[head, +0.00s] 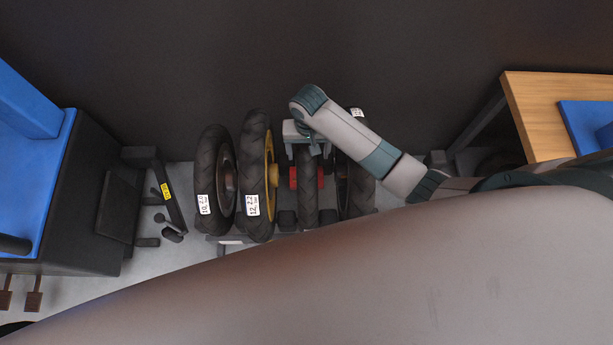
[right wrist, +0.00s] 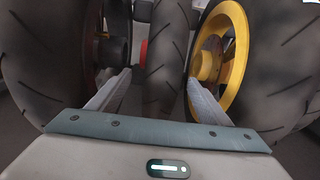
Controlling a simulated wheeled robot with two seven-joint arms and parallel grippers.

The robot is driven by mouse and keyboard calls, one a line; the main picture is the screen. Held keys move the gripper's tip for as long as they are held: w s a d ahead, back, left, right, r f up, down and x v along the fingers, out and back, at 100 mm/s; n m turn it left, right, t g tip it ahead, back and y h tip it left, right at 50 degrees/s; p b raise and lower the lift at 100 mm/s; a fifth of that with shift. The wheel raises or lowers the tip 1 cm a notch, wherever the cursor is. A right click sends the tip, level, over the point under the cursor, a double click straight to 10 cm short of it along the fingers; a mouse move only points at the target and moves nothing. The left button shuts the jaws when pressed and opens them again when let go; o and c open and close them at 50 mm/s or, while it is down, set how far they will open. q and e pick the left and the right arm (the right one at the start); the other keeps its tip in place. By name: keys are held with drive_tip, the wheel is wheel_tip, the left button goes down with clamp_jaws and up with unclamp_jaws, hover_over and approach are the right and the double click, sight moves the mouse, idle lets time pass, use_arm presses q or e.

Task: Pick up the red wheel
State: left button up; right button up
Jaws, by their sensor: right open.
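The red wheel (head: 307,202) stands upright among several wheels in the head view. It has a black tyre and a red hub that shows on both sides of it. My right gripper (head: 303,146) is over its top. In the right wrist view the tyre (right wrist: 167,62) runs up the middle, with a bit of red at its left. The open fingers of my right gripper (right wrist: 158,80) lie on either side of the tyre, with visible gaps. My left gripper is in neither view.
A yellow-rimmed wheel (head: 256,205) and a dark wheel (head: 213,180) stand left of it, another wheel (head: 358,190) close on its right. A blue-topped lift (head: 50,190) is at left, a wooden table (head: 540,110) at right.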

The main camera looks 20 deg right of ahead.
drive_tip(key=shift+f, duration=1.05)
drive_tip(key=shift+f, duration=0.1)
drive_tip(key=shift+w+a+f+p, duration=0.1)
drive_tip(key=shift+a+f+p, duration=0.1)
drive_tip(key=shift+f, duration=1.05)
drive_tip(key=shift+w+a+f+p, duration=0.1)
drive_tip(key=shift+f+p, duration=0.1)
drive_tip(key=shift+f, duration=1)
drive_tip(key=shift+d, duration=0.1)
drive_tip(key=c, duration=1.8)
drive_tip(key=shift+w+r, duration=0.1)
clamp_jaws()
drive_tip(key=shift+r, duration=0.1)
